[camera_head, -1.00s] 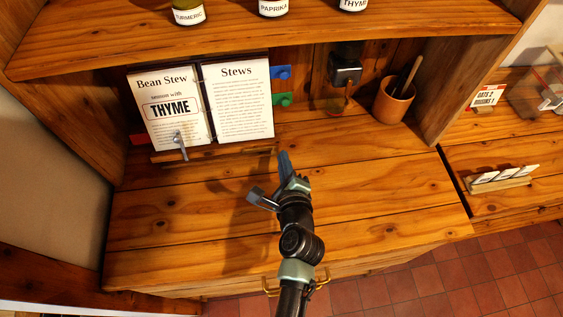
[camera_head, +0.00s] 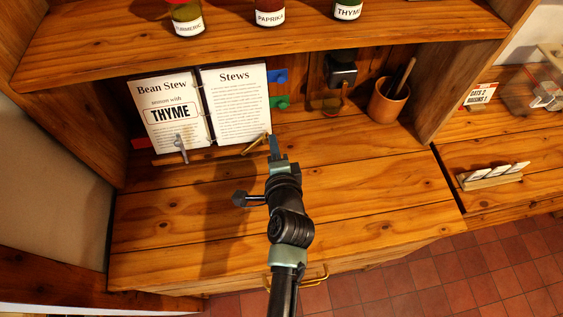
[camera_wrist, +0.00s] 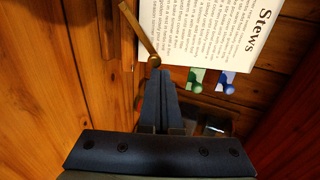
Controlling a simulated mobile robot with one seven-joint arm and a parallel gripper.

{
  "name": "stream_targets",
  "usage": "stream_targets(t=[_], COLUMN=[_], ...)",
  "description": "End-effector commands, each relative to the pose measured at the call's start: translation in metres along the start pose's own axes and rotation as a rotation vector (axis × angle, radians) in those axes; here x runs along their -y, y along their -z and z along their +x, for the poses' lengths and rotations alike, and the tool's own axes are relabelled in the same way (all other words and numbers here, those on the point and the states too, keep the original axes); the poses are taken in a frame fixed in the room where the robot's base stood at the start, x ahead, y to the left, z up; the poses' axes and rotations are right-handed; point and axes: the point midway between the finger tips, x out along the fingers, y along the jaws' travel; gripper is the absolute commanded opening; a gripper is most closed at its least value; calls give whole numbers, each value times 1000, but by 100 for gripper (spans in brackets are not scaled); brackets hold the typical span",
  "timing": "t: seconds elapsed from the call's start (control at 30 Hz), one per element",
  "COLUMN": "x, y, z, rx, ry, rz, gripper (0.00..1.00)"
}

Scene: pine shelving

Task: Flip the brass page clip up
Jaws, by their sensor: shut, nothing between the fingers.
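The brass page clip (camera_head: 254,144) is a thin bar at the lower right corner of the right page, "Stews" (camera_head: 236,105). It slants in the head view, its left end lower than its right. In the wrist view the clip (camera_wrist: 138,30) runs from the upper left to a round knob just ahead of my fingertips. My gripper (camera_head: 273,141) is shut and empty, its tips close by the clip's right end; the wrist view shows the fingers (camera_wrist: 161,75) together there. I cannot tell whether they touch it.
A silver clip (camera_head: 181,149) stands at the foot of the left page, "Bean Stew" (camera_head: 165,118). Blue (camera_head: 278,76) and green (camera_head: 279,102) tabs stick out right of the book. A cup (camera_head: 388,103) stands farther right. The front counter is mostly clear.

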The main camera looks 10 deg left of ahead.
Motion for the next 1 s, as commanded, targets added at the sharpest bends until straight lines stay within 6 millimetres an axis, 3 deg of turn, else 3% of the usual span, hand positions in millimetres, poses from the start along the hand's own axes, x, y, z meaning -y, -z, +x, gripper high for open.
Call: stream_targets(t=[0.7,1.0], x=[32,32], y=[-41,-44], z=[0,0], rx=[4,1], ry=[5,5], rz=[-587,-639], gripper=[0,0])
